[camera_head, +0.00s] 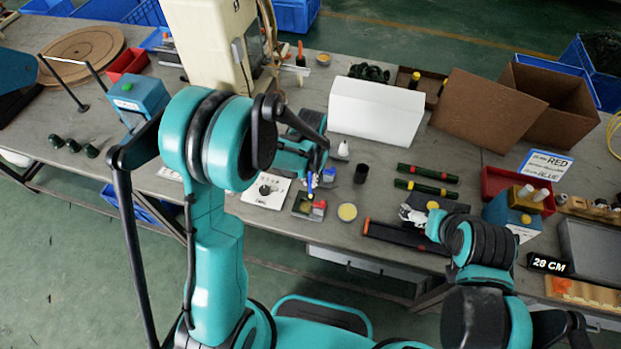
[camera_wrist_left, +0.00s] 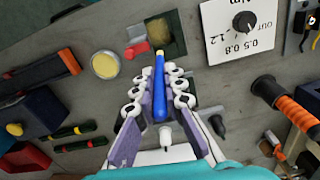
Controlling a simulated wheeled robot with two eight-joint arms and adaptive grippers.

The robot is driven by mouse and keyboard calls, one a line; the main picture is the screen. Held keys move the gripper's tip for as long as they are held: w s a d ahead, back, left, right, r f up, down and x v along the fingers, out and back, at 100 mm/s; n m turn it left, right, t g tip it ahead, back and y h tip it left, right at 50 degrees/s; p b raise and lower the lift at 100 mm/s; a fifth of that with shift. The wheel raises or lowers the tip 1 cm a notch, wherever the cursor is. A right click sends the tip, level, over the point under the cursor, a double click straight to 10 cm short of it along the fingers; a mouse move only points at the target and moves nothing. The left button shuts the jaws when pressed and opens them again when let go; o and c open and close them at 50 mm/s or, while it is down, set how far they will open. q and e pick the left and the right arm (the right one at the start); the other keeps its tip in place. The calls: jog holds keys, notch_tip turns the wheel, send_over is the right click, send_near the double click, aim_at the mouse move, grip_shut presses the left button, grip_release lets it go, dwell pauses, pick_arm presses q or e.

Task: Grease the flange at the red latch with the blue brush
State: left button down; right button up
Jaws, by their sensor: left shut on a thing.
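My left gripper (camera_head: 312,172) is shut on the blue brush (camera_wrist_left: 161,100), which also shows as a small blue sliver in the head view (camera_head: 309,185). In the left wrist view the brush lies between the purple finger pads with its pale tip pointing at a dark green block (camera_wrist_left: 178,45). The block carries a brownish-yellow patch. The red latch (camera_wrist_left: 137,50) is beside that patch; it also shows in the head view (camera_head: 320,204). I cannot tell whether the tip touches the block. My right gripper (camera_head: 414,214) is partly hidden by its arm, near a dark box with a yellow disc.
A round pale-yellow tin (camera_head: 347,212) stands right of the block. A white panel with a dial (camera_head: 266,190) lies to its left.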

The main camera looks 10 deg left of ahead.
pick_arm(q)
jog(key=shift+f+b, duration=0.4)
jog(key=shift+f, duration=0.05)
dwell(0.3)
jog(key=shift+w, duration=0.4)
jog(key=shift+s, duration=0.1)
jog(key=shift+s+b, duration=0.35)
jog(key=shift+s, duration=0.4)
jog(key=shift+w, duration=0.1)
